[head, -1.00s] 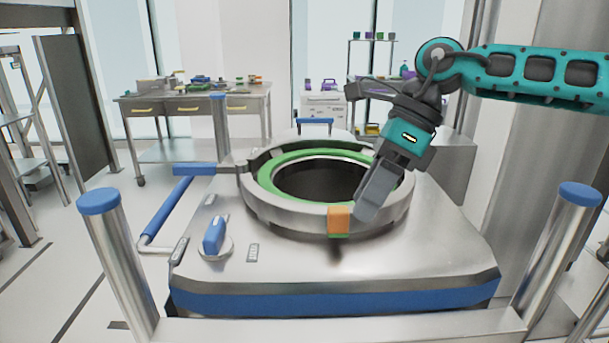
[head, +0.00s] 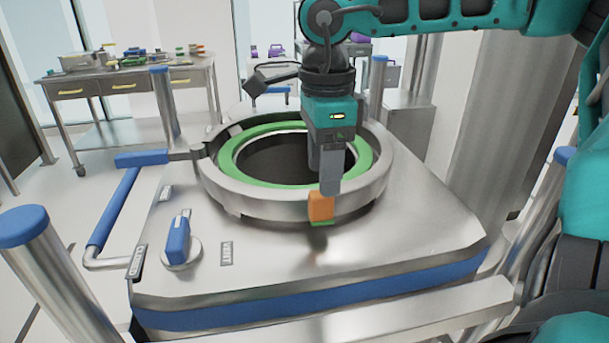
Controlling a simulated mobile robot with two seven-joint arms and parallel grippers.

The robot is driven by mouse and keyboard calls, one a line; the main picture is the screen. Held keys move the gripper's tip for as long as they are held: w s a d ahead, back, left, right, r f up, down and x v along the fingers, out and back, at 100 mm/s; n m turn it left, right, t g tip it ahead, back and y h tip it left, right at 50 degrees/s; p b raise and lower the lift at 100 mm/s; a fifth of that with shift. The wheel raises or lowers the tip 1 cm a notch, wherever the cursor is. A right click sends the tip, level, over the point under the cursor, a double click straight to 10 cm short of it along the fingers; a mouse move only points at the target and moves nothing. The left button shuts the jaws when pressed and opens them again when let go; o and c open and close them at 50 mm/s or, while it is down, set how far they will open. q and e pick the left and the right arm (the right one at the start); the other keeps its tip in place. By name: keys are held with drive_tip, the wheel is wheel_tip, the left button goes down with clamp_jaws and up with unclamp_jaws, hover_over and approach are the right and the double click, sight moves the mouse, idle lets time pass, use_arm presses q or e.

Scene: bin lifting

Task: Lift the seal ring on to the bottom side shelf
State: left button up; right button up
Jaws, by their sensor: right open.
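The green seal ring (head: 227,165) lies in the round metal collar (head: 245,203) on top of the steel machine, around a dark opening. The gripper hides part of the ring's front right. My left gripper is not in view. I cannot make out the bottom side shelf.
A blue handle bar (head: 113,210) runs along the machine's left side. A blue knob (head: 178,240) stands on its top. A blue-capped post (head: 28,240) is at the front left. A table with several items (head: 120,100) stands behind left.

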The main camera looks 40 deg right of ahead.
drive_tip(key=f, duration=0.5)
drive_tip(key=shift+a, duration=0.2)
drive_tip(key=shift+c, duration=0.2)
clamp_jaws()
